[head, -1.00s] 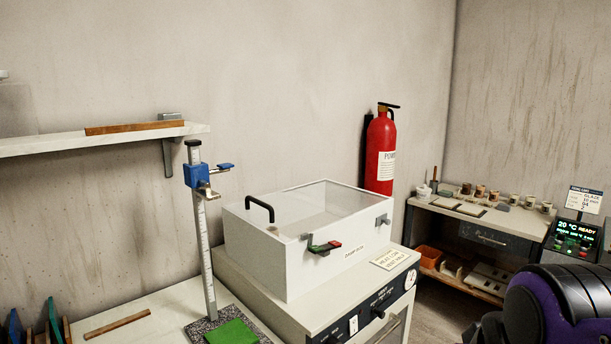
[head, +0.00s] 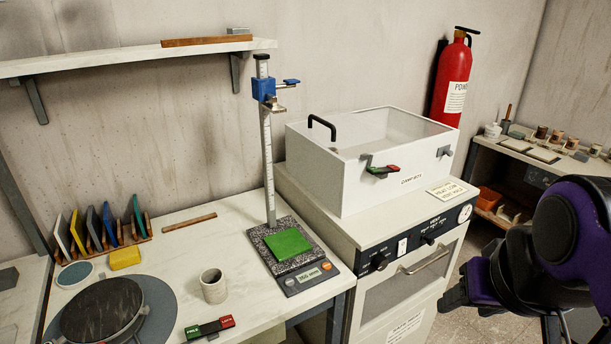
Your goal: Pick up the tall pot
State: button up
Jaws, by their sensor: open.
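A pale grey, open-topped cylindrical pot (head: 213,286) stands upright on the light worktop in the head view, between the dark round wheel and the height gauge. It is the only pot on this worktop; I cannot tell for sure that it is the tall one. My gripper (head: 490,303) is at the lower right, dark and partly hidden by my purple arm. It is open, with nothing seen in it, and well to the right of the pot, in front of the white cabinet.
A height gauge (head: 267,160) with a green pad stands right of the pot. A white damp box (head: 350,185) tops the cabinet. A wheel (head: 160,300), a yellow sponge (head: 125,258) and a red-green switch (head: 209,328) surround the pot. A shelf (head: 110,61) hangs above.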

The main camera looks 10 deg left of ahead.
aim_at(212, 280)
jog(key=u, duration=1.55)
